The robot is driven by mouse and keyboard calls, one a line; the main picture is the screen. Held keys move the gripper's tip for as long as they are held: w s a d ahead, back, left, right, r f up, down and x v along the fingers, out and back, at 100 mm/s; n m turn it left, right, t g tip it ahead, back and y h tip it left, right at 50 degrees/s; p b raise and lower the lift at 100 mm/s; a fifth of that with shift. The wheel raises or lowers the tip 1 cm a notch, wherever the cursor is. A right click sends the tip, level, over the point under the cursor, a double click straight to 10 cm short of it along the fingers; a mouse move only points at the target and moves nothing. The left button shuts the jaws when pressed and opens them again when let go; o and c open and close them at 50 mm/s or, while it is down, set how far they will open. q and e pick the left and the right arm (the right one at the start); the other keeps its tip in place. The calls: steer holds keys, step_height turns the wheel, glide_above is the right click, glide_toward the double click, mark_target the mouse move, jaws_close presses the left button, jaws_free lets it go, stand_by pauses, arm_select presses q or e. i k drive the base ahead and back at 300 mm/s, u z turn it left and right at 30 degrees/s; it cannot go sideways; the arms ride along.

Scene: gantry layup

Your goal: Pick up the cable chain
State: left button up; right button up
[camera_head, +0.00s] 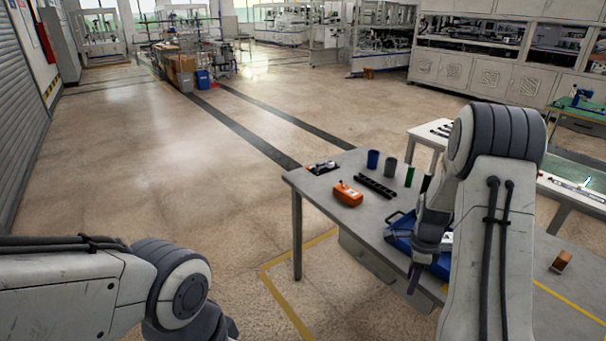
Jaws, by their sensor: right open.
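The cable chain (376,186) is a black segmented strip lying on the grey table (330,182), near its far end. It lies between an orange device and the blue and green cups. My right gripper (417,274) points down at the table's near left edge, in front of a blue tray. It is open, apart from the cable chain, and nearer to me. My own right arm hides part of the table. My left arm shows at the lower left, but its gripper is out of view.
An orange device (348,194) sits left of the chain. A blue cup (373,159), a grey cup (390,167) and a green cup (409,176) stand behind it. A blue tray (398,222) lies nearer me. A small brown block (562,261) is at right. Floor left of the table is clear.

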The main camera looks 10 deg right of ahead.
mark_target(384, 191)
steer(key=u, duration=0.4)
steer(key=i, duration=2.65)
steer(key=z, duration=1.1)
steer(key=i, duration=0.6)
steer(key=z, duration=0.45)
